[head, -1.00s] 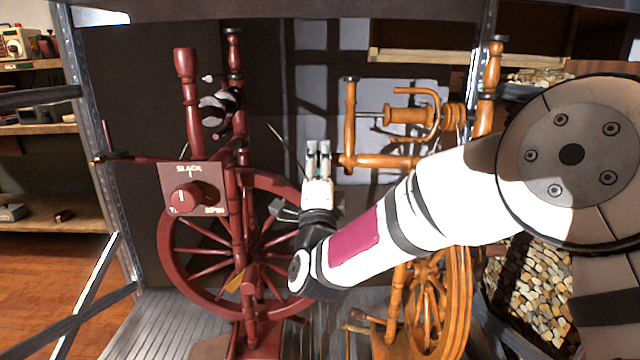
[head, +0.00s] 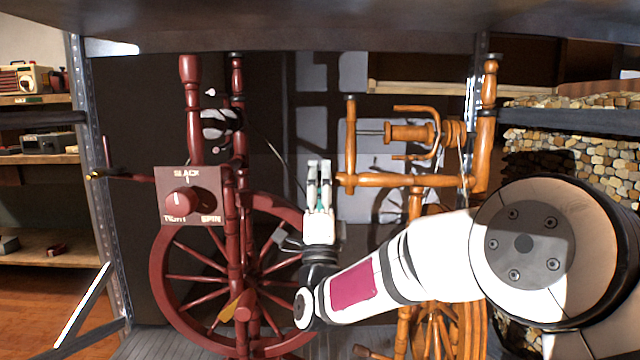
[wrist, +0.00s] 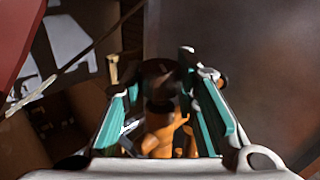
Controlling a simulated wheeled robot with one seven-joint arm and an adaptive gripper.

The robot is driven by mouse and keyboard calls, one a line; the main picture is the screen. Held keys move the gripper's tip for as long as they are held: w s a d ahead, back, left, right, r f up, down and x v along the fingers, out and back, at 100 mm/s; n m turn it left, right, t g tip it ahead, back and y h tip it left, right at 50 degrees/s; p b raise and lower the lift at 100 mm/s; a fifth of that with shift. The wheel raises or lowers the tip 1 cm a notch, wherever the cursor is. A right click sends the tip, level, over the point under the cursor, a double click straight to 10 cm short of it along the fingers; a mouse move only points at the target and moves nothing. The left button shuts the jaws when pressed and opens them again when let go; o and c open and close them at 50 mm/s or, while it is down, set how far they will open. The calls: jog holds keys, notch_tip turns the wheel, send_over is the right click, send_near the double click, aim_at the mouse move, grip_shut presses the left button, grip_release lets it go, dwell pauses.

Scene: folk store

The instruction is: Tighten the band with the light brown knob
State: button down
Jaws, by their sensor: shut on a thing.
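The light brown spinning wheel (head: 376,181) stands right of centre in the head view. The light brown knob is at the left end of its horizontal bar, largely hidden beside my fingers. My gripper (head: 319,170) points up at that bar end. In the wrist view, an orange-brown turned piece (wrist: 160,135) with a dark round end lies between the teal pads of my gripper (wrist: 150,65). I take it for the knob, and my gripper is shut on it. The drive band is too thin to make out clearly.
A dark red spinning wheel (head: 237,215) stands close left of my gripper. Its panel (head: 188,177) reads slack, tight and spin around a red dial. A metal rack post (head: 95,180) is at left, stacked wood (head: 575,145) at right. A dark shelf (head: 320,20) hangs overhead.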

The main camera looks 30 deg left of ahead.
jog(key=shift+f, duration=0.15)
jog(key=c, duration=1.2)
grip_release()
jog(key=shift+c, duration=0.2)
jog(key=v, duration=1.2)
jog(key=shift+s, duration=0.15)
